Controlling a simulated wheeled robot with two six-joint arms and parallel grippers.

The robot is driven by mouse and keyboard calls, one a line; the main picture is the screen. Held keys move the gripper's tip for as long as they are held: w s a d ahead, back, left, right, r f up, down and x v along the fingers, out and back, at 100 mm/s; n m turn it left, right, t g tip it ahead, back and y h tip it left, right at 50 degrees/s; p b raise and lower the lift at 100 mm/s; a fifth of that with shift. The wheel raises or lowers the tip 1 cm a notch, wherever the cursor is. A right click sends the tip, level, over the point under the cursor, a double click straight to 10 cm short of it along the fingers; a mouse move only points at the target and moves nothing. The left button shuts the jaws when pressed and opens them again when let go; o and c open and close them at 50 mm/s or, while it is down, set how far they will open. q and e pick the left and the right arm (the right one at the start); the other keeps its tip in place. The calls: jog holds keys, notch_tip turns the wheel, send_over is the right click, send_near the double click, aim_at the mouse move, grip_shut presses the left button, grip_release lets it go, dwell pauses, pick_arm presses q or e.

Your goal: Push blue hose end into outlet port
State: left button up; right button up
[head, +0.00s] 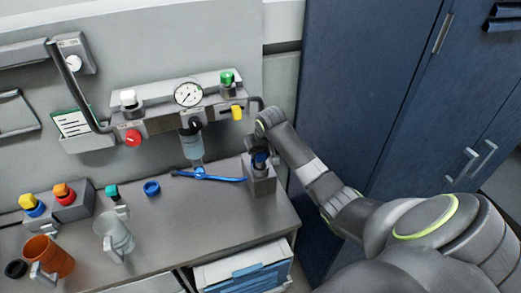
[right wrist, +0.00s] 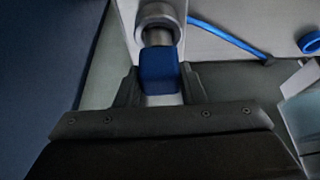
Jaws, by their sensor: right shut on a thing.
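My right gripper (head: 261,152) reaches down over a grey block at the bench's right end. In the right wrist view it is shut on a dark blue piece (right wrist: 160,70), which I take for the blue hose end. A metal stem (right wrist: 157,37) runs from this piece to a round metal collar (right wrist: 160,12), apparently the outlet port; I cannot tell how deep it sits. A bright blue hose (head: 222,179) lies on the bench left of the block and also shows in the wrist view (right wrist: 232,37). Its join to the held piece is hidden. My left gripper is not in view.
The grey block (head: 263,185) stands near the bench (head: 225,215) edge. A wall panel with a gauge (head: 188,94) and red knob (head: 133,138) is behind. A blue ring (head: 152,188), a clear mug (head: 115,236) and an orange mug (head: 52,256) stand left. Blue cabinets (head: 365,90) flank the right.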

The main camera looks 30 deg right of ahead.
aim_at(261, 159)
jog(key=shift+f+b, duration=0.3)
jog(key=shift+f, duration=0.55)
jog(key=shift+f+p, duration=0.35)
jog(key=shift+p, duration=1.05)
dwell(1.8)
jog(key=shift+s+f, duration=0.2)
jog(key=shift+f, duration=0.05)
dwell(0.5)
jog(key=o, duration=0.7)
jog(key=shift+c, duration=0.2)
jog(key=o, duration=0.4)
jog(key=shift+w, duration=0.1)
jog(key=shift+o, duration=0.2)
jog(key=shift+v, duration=0.75)
jog(key=b+v, duration=0.3)
jog(key=v, duration=1.2)
jog(key=shift+r, duration=0.4)
